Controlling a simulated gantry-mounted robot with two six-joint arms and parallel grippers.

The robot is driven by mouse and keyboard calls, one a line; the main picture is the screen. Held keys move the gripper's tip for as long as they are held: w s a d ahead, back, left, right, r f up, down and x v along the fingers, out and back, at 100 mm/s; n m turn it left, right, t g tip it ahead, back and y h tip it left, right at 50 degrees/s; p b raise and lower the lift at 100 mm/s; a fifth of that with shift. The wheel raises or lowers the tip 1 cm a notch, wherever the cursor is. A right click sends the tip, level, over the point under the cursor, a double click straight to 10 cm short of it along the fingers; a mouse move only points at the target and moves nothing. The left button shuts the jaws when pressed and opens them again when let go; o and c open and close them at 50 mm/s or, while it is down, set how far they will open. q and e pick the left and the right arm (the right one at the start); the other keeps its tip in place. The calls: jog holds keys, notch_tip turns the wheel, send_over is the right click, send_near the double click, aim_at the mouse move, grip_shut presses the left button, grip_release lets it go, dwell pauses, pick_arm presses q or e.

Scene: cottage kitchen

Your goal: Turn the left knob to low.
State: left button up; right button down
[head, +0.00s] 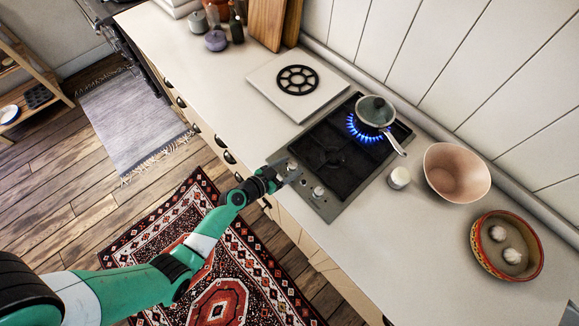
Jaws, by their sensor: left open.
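The cooktop (328,207) is set into the counter with two knobs on its front strip. The left knob (292,165) is small, pale and partly hidden by my left gripper. The right knob (319,192) is in plain view. My left gripper (284,178) is open at the left knob; I cannot tell whether its fingers touch it. The knob's setting is too small to read. My right gripper is out of view.
A white jar (399,177), a pinkish bowl (457,172) and a round dish (479,246) with pale lumps stand right of the cooktop. A white board with a black trivet (298,80) lies to its left. The counter front right is clear.

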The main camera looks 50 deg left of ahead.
pick_arm(q)
grip_shut()
dwell(0.4)
